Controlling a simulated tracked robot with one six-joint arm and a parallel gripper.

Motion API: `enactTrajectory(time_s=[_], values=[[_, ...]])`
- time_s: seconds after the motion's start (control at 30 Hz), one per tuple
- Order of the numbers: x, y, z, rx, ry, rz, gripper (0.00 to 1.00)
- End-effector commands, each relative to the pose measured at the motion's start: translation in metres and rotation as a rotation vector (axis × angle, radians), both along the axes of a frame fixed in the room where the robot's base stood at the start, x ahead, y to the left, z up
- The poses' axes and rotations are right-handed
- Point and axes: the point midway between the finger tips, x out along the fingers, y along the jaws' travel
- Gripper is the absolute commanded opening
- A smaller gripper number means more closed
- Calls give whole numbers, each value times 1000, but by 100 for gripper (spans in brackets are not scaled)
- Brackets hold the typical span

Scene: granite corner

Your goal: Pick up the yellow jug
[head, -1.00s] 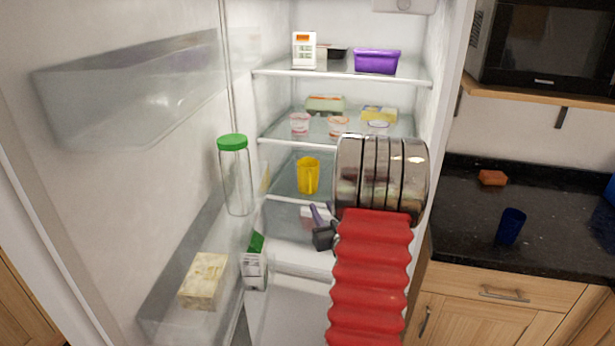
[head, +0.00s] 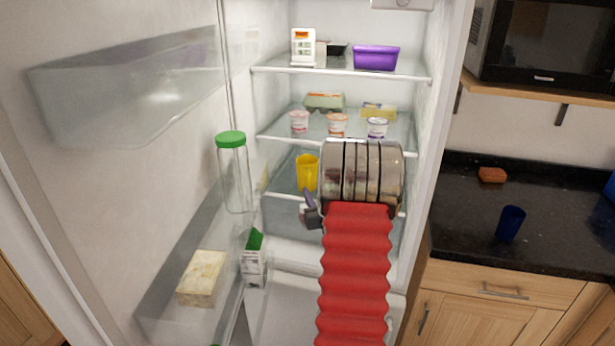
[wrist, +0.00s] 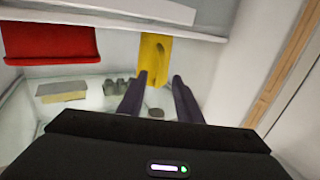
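The yellow jug (head: 307,172) stands on a lower shelf in the open fridge, in the head view. It also shows in the wrist view (wrist: 154,60), with its handle visible and one end cut off by a pale shelf edge. My gripper (wrist: 160,77) is open, its two dark fingers pointing at the jug with nothing between them. Its tips look close to the jug in the wrist view; contact cannot be told. In the head view my gripper (head: 309,205) is just below the jug, partly hidden behind my wrist.
A glass shelf (head: 340,140) with several yogurt pots runs above the jug. The open fridge door on the left holds a green-lidded jar (head: 232,170), a carton (head: 254,260) and a pale block (head: 202,278). A red container (wrist: 50,43) is left in the wrist view.

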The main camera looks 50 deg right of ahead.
Motion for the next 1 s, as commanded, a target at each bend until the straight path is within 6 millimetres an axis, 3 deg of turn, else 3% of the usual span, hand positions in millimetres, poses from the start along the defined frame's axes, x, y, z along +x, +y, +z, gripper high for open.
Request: enactTrajectory(time_s=[0.57, 1.0], values=[[12, -10, -1, 0, 0, -1, 32], [48, -37, -3, 1, -1, -3, 32]])
